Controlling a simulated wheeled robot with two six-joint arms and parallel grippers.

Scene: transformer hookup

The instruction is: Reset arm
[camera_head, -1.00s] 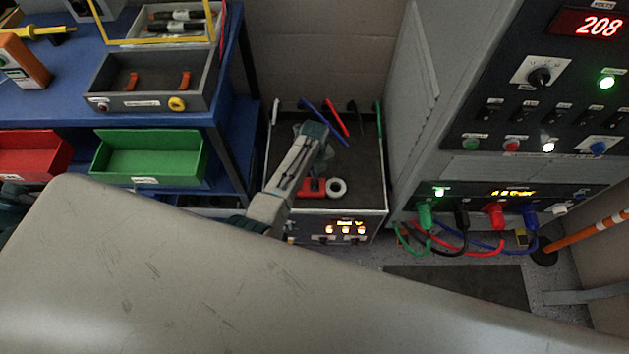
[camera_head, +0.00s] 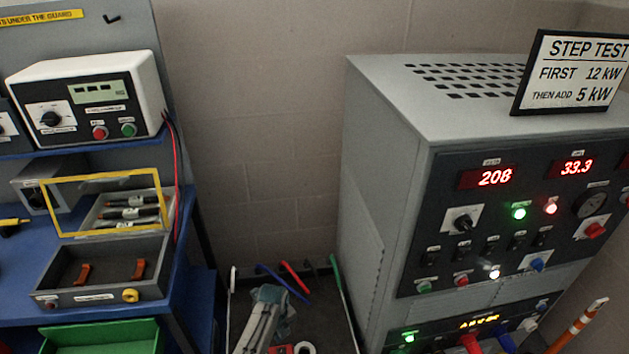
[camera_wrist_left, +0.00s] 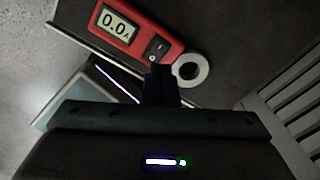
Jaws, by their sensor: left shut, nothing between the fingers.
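My left gripper (camera_head: 270,297) shows at the bottom of the head view, over the dark top of a low cart (camera_head: 322,318). In the left wrist view its fingers (camera_wrist_left: 161,72) are together with nothing between them. Just past the fingertips lie a red meter (camera_wrist_left: 130,28) reading 0.0 and a white ring-shaped roll (camera_wrist_left: 190,70). In the head view the roll (camera_head: 304,348) is cut by the bottom edge. My right gripper is not in view.
A grey cabinet (camera_head: 370,160) with lit displays stands right, a "STEP TEST" sign (camera_head: 575,72) on top. A blue bench (camera_head: 20,270) at left holds a white instrument (camera_head: 88,100) and a grey tray (camera_head: 105,292). Red, blue and green rods (camera_head: 294,276) lie on the cart.

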